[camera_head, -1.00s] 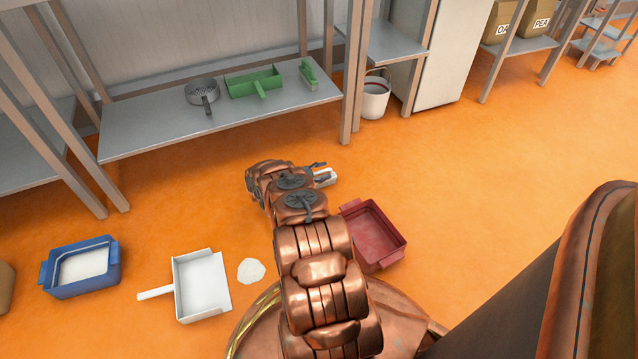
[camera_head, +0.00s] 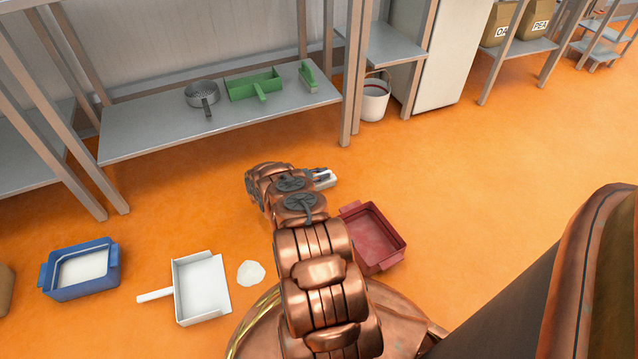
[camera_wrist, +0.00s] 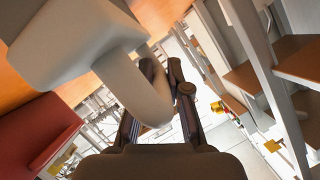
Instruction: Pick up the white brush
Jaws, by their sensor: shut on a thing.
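The white brush (camera_head: 326,181) shows as a small pale piece at the end of my arm in the head view, partly hidden by my gripper (camera_head: 318,173). In the wrist view the brush (camera_wrist: 75,45) is large at upper left, with its rounded handle reaching down to my gripper (camera_wrist: 163,68). The dark fingers are shut on the handle. The brush is close to the orange floor in the head view; whether it touches the floor I cannot tell.
A red bin (camera_head: 374,238) stands right of my arm. A white dustpan (camera_head: 202,287), white powder pile (camera_head: 251,273) and blue bin (camera_head: 80,268) are at left. A metal shelf (camera_head: 150,130) stands behind, bearing a green dustpan (camera_head: 254,84), green brush (camera_head: 308,76) and strainer (camera_head: 202,94).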

